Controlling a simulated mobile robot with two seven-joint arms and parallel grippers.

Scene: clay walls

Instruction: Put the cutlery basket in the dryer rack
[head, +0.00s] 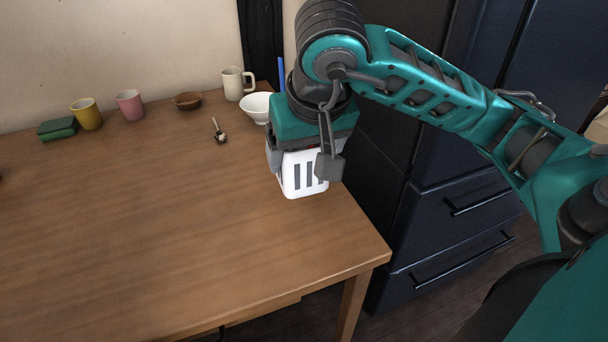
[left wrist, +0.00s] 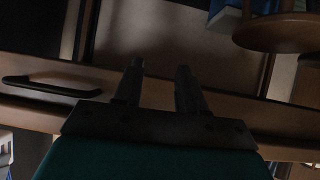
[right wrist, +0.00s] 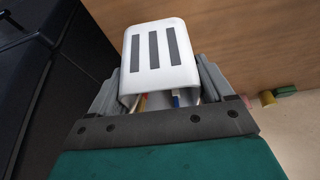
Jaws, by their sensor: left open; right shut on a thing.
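The white cutlery basket (head: 303,178) has dark upright slots. It is near the right edge of the table in the head view. My right gripper (head: 300,163) is shut on it from above, and its fingers lie along two sides of the basket in the right wrist view (right wrist: 158,60). Red and blue cutlery ends (right wrist: 175,97) show inside it. I cannot tell whether its base touches the table. My left gripper (left wrist: 158,85) shows only in the left wrist view, open and empty, above a dim wooden edge. I cannot make out a dryer rack in any view.
Dark cabinets (head: 440,215) stand right.

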